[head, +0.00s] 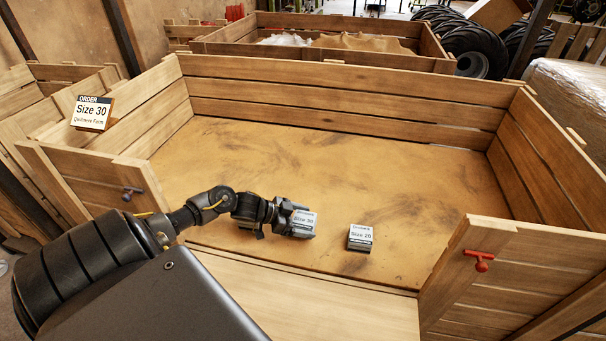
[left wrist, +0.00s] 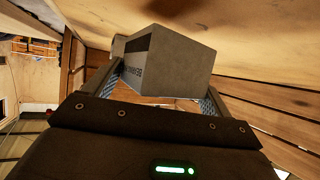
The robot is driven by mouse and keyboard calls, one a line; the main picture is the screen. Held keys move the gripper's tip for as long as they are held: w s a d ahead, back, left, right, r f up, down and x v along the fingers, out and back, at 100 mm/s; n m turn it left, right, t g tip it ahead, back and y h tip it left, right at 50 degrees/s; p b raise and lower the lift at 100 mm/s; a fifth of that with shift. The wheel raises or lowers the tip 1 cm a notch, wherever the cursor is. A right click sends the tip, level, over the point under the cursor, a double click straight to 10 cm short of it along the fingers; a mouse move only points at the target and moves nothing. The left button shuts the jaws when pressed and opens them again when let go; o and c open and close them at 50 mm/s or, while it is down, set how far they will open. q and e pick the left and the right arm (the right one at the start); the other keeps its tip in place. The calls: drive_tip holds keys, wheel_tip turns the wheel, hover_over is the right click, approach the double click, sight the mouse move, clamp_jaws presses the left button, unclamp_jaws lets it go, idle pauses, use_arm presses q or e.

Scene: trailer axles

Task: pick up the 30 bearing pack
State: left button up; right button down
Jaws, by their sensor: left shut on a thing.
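The Size 30 bearing pack (head: 303,221) is a small grey box with a white label, inside the wooden crate (head: 342,92) near its open front. My left gripper (head: 296,220) is shut on it. In the left wrist view the pack (left wrist: 178,62) sits between the two fingers of the left gripper (left wrist: 160,90). I cannot tell whether the pack touches the crate floor. The Size 29 pack (head: 360,237) stands on the floor to the right, apart from the gripper. An order card (head: 92,112) reading Size 30 is at the crate's left. My right gripper is not in view.
The crate's back and side walls are high slats. A lower front board (head: 310,300) lies before the packs. A red latch (head: 480,259) is on the right front panel. The crate floor (head: 330,165) behind the packs is clear. Tyres (head: 474,50) stand at the back right.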

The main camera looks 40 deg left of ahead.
use_arm(q)
drive_tip(key=s+r, duration=0.2)
drive_tip(key=r, duration=0.1)
drive_tip(key=s+r, duration=0.3)
drive_tip(key=shift+r+p, duration=0.2)
drive_tip(key=shift+p, duration=0.15)
drive_tip(key=s+r, duration=0.1)
drive_tip(key=s, duration=0.2)
drive_tip(key=s+r, duration=0.2)
drive_tip(key=s, duration=0.1)
drive_tip(key=s+r, duration=0.1)
drive_tip(key=s, duration=0.2)
drive_tip(key=shift+a+r, duration=0.1)
drive_tip(key=shift+r, duration=0.05)
